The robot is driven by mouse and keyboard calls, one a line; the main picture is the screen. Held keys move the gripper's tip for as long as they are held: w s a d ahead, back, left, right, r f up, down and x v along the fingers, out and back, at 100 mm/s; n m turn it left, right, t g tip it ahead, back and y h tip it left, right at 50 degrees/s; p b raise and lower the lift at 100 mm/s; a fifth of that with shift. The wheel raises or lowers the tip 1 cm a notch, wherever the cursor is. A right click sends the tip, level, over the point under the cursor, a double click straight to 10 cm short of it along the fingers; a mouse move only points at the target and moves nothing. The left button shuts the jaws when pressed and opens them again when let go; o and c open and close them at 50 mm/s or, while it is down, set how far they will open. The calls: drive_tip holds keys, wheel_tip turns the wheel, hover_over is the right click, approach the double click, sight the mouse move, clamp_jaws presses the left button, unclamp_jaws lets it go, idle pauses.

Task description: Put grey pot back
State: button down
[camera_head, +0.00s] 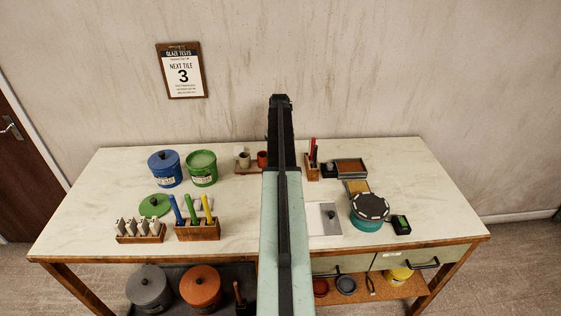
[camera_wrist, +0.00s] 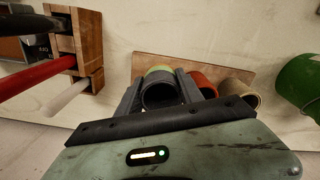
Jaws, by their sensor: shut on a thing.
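My gripper (camera_wrist: 160,80) is shut on a small grey pot (camera_wrist: 163,95), whose round open mouth shows between the two fingers in the wrist view. The pot is in front of a wooden board (camera_wrist: 222,72). A red pot (camera_wrist: 204,82) and a beige pot (camera_wrist: 241,93) stand on the board to the right of the fingers. A pale green rim (camera_wrist: 158,70) shows just beyond the grey pot. I cannot tell whether the grey pot touches the board. In the head view my arm hides the gripper and the held pot; the board (camera_head: 243,171) shows left of it.
A wooden holder (camera_wrist: 90,45) with red and white sticks is close to the left in the wrist view. A green bucket (camera_wrist: 300,85) is at the right. In the head view, a larger lidded grey pot (camera_head: 149,290) sits on the lower shelf.

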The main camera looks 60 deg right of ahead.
drive_tip(key=shift+d, duration=0.6)
drive_tip(key=shift+d+f, duration=0.2)
drive_tip(key=shift+d, duration=0.4)
drive_tip(key=f+b, duration=0.1)
drive_tip(key=b, duration=0.1)
drive_tip(key=f+b, duration=0.2)
drive_tip(key=shift+a+f, duration=0.2)
drive_tip(key=shift+f, duration=0.1)
drive_tip(key=shift+r, duration=0.2)
drive_tip(key=shift+f, duration=0.15)
drive_tip(key=c, duration=0.8)
unclamp_jaws()
drive_tip(key=shift+o, duration=0.2)
wheel_tip(320, 180, up, 12)
drive_tip(key=p, duration=1.2)
drive_tip(key=shift+r, duration=0.2)
